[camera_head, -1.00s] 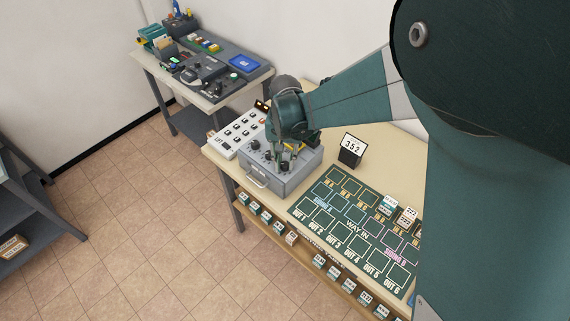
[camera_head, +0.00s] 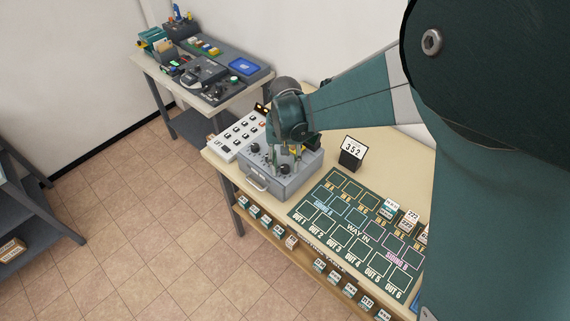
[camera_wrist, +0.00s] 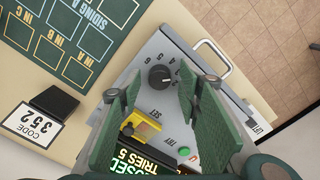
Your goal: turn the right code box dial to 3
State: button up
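The grey code box (camera_head: 285,184) sits on the table's near-left corner. My gripper (camera_head: 286,168) points down over it. In the wrist view, the right dial (camera_wrist: 160,77), a round black knob, lies between the two green fingertips of my gripper (camera_wrist: 158,80). The fingers are wide apart, with gaps to the knob on both sides. The numbers 4, 5 and 6 show around it; the other numbers are hidden or unclear, and I cannot tell where its pointer sits. Another black dial (camera_head: 255,147) shows at the box's left.
A yellow part (camera_wrist: 145,131) and a green button (camera_wrist: 183,151) marked TRY are on the box top. A code card (camera_head: 352,150) reading 352 stands to the right. A white button panel (camera_head: 238,136) lies behind left. A green board (camera_head: 345,222) covers the table front.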

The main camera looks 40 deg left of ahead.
aim_at(287, 167)
jog(key=shift+r, duration=0.1)
notch_tip(287, 167, up, 12)
dwell(1.0)
jog(key=shift+d, duration=0.1)
jog(key=w+d+r+m+t+y+b, duration=0.1)
jog(key=w+d+r, duration=0.2)
jog(key=d, duration=0.9)
jog(key=w+d+r+m+t+b, duration=0.1)
jog(key=w+d+r+m, duration=0.15)
jog(key=d, duration=0.95)
jog(key=w+d+r+t+y+b, duration=0.1)
jog(key=w+d+r, duration=0.3)
jog(key=d, duration=0.8)
jog(key=s+d+f+m+t, duration=0.1)
jog(key=s+d, duration=0.2)
jog(key=d, duration=0.6)
jog(key=s+d+f+m+t+h+b, duration=0.1)
jog(key=s+d, duration=0.3)
jog(key=d, duration=0.6)
jog(key=s+d+f+m+t+h+b, duration=0.1)
jog(key=s+d, duration=0.3)
jog(key=d, duration=0.6)
jog(key=shift+s+d+f+m+t, duration=0.25)
jog(key=shift+f+m+t, duration=0.35)
jog(key=shift+f+m, duration=0.2)
